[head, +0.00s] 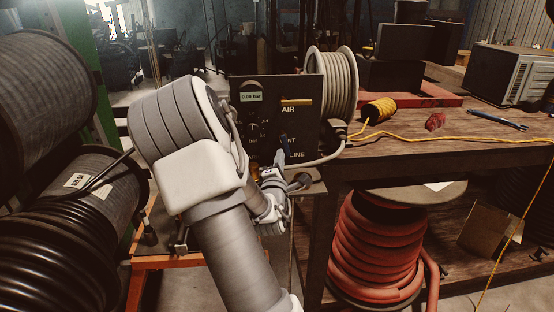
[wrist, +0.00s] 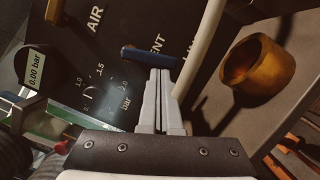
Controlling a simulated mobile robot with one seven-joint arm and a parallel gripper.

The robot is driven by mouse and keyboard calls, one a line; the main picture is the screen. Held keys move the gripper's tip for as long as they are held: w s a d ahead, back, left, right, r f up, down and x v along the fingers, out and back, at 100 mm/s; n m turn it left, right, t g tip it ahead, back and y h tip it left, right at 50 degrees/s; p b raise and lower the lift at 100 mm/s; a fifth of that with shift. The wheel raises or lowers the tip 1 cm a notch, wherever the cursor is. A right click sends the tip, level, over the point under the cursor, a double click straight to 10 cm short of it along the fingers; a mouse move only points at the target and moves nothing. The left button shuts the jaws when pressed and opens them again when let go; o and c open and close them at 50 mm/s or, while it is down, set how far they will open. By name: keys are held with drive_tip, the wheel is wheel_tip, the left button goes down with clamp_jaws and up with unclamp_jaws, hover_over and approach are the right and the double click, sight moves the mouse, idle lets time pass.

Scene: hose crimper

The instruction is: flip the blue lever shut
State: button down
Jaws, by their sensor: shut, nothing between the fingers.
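The blue lever (wrist: 150,56) sits on the dark panel (wrist: 120,25) by the partly covered "VENT" label. In the head view the blue lever (head: 286,146) is small, points steeply up and down, and is partly hidden by my gripper. My gripper (wrist: 160,72) is shut and empty, with its fingertips right at the lever in the wrist view. I cannot tell whether they touch it. In the head view my gripper (head: 280,156) is in front of the panel's lower part.
A yellow lever (head: 296,102) lies level above "AIR". The display (head: 251,97) reads 0.00 bar. A pale hose (head: 325,158) runs beside the panel. A brass cup-like part (wrist: 257,66) stands right of my fingers. A hose reel (head: 334,82) is behind the panel.

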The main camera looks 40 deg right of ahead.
drive_tip(key=n, duration=0.1)
drive_tip(key=d+n+t, duration=0.1)
drive_tip(key=n, duration=0.1)
drive_tip(key=shift+s+f+b, duration=0.2)
drive_tip(key=shift+s+b, duration=0.1)
drive_tip(key=shift+s, duration=0.05)
drive_tip(key=n, duration=0.1)
drive_tip(key=d+n, duration=0.1)
drive_tip(key=n, duration=0.1)
drive_tip(key=n+t, duration=0.1)
drive_tip(key=shift+s+d+r+n+b, duration=0.2)
drive_tip(key=shift+s+n+b, duration=0.1)
drive_tip(key=shift+s+b, duration=0.1)
drive_tip(key=n, duration=0.2)
drive_tip(key=d+n+t+y+b, duration=0.1)
drive_tip(key=n, duration=0.1)
drive_tip(key=shift+s+d+r, duration=0.1)
drive_tip(key=shift+s+r, duration=0.25)
drive_tip(key=shift+s+d+r+n+t+y, duration=0.1)
drive_tip(key=shift+r+n+t+y, duration=0.1)
drive_tip(key=shift+n, duration=0.4)
drive_tip(key=shift+s+d+r+n+t+y, duration=0.1)
drive_tip(key=shift+r+n+t+y, duration=0.1)
drive_tip(key=shift+n, duration=0.4)
drive_tip(key=shift+s+a+f, duration=0.1)
drive_tip(key=shift+f, duration=0.05)
